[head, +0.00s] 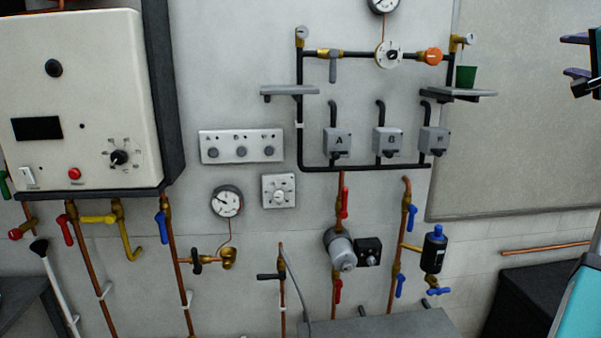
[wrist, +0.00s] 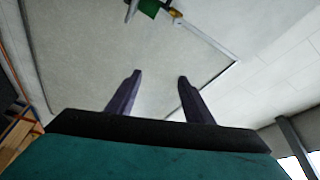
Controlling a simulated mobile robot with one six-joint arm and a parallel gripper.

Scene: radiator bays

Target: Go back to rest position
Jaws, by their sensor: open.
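My gripper (wrist: 158,75) is open and empty in the wrist view. Its two dark purple fingers stand apart, with bare wall panel behind them and nothing between them. In the head view my gripper (head: 568,56) shows only in part at the upper right edge, with its fingers pointing left. It is apart from the wall fittings. A teal part of my arm (head: 580,305) shows at the lower right edge.
A green cup (head: 466,77) stands on the right grey shelf (head: 470,95), left of my gripper. The left shelf (head: 288,90) is empty. A white boiler (head: 80,100), pipes with coloured valves, and gauges fill the wall. The panel (head: 530,130) at right is bare.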

